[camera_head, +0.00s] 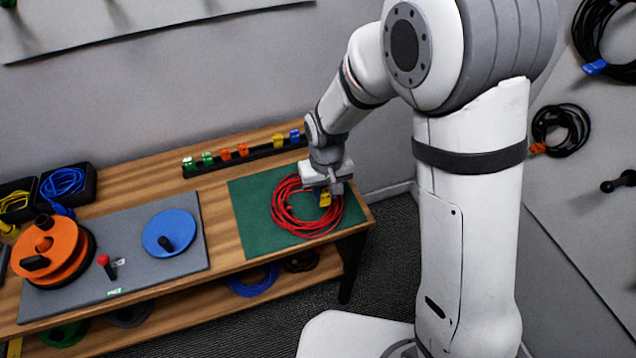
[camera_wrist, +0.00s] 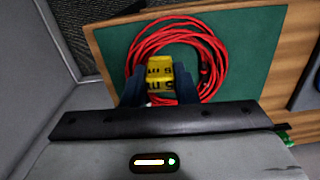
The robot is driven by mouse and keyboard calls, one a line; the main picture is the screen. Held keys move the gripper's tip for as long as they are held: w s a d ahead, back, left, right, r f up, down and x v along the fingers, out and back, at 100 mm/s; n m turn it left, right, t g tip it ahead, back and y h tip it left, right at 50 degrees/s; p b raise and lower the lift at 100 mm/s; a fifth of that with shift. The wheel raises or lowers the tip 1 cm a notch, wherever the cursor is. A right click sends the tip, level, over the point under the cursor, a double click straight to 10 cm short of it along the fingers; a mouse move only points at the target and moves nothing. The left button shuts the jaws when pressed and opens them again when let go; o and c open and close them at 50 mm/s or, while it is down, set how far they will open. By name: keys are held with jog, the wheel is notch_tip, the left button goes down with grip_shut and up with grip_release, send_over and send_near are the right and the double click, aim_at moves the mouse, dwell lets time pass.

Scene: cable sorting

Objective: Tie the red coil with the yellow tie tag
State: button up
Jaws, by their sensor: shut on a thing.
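The red coil (camera_head: 287,222) lies flat on the green mat (camera_head: 250,235) at the right end of the wooden bench. It also shows in the wrist view (camera_wrist: 218,55) as loose loops. The yellow tie tag (camera_head: 325,199) is between my gripper's fingers (camera_head: 325,190), over the right side of the coil. In the wrist view the tag (camera_wrist: 159,70) shows black print, and the dark fingers (camera_wrist: 160,90) close on it from both sides. The tag overlaps the coil's near strands in this view. Whether it wraps around them is hidden.
A black rack (camera_head: 250,153) with green, orange and blue tags stands behind the mat. To the left is a grey board (camera_head: 135,245) with an orange reel (camera_head: 65,262) and a blue disc (camera_head: 168,226). Black bins (camera_head: 85,172) hold blue and yellow cables. The bench's right edge is close to the mat.

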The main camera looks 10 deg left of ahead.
jog(key=shift+n, duration=0.3)
jog(key=shift+s+a+f+b, duration=0.3)
jog(key=shift+f+b, duration=0.35)
jog(key=shift+f, duration=0.25)
jog(key=shift+s+a+f+b, duration=0.3)
jog(key=shift+f+b, duration=0.35)
jog(key=shift+f, duration=0.3)
jog(key=shift+s+a+f+b, duration=0.2)
jog(key=shift+s+f+b, duration=0.15)
jog(key=shift+f+b, duration=0.45)
jog(key=shift+f, duration=0.1)
jog(key=shift+f+b, duration=0.5)
jog(key=shift+f, duration=0.15)
dwell(0.5)
jog(key=o, duration=1)
